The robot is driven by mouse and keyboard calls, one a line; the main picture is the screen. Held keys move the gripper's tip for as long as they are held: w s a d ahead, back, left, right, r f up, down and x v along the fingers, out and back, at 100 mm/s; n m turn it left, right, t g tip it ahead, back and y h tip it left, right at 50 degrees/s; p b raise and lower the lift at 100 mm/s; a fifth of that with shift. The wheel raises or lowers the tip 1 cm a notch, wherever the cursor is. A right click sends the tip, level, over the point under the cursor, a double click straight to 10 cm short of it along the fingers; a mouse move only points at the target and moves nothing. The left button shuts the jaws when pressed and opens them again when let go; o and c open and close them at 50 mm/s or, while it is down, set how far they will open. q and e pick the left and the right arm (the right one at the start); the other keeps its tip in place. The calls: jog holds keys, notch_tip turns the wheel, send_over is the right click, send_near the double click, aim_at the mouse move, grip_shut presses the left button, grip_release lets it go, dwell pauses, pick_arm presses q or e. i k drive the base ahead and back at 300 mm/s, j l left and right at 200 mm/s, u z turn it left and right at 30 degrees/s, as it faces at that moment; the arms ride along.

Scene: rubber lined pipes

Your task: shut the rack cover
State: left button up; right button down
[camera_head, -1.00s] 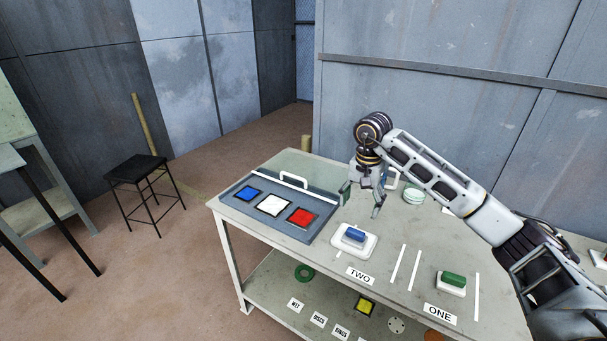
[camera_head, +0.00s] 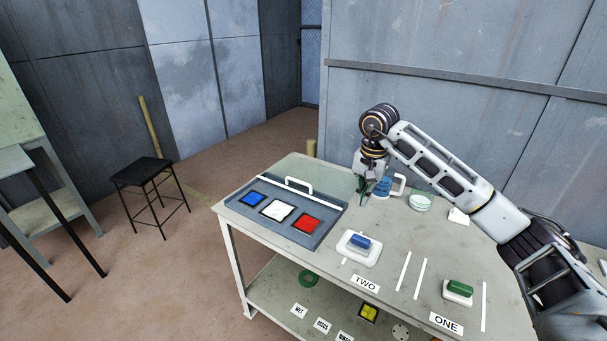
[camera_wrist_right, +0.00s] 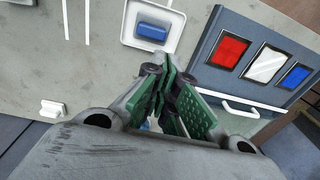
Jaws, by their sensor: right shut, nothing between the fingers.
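The blue-grey rack (camera_head: 326,229) lies at the left end of the table, with blue, white and red squares showing uncovered. A white strip with a white handle (camera_head: 299,186) runs along its far edge; I take this as the cover's edge. A faint greenish, clear-looking area (camera_head: 312,165) lies behind it, and I cannot tell where the cover ends. My right gripper (camera_head: 364,190) is shut and empty, above the table to the right of the rack. In the right wrist view its green-padded fingers (camera_wrist_right: 165,95) are together, left of the rack handle (camera_wrist_right: 240,109). My left gripper is out of view.
A blue block (camera_head: 360,242) and a green block (camera_head: 460,287) sit on white bases nearer the front. A black stool (camera_head: 142,171) stands left.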

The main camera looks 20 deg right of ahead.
aim_at(311, 174)
jog(key=i+j, duration=0.15)
jog(key=i, duration=0.25)
jog(key=i+j, duration=0.1)
jog(key=i, duration=0.3)
jog(key=i+j, duration=0.15)
jog(key=i, duration=0.2)
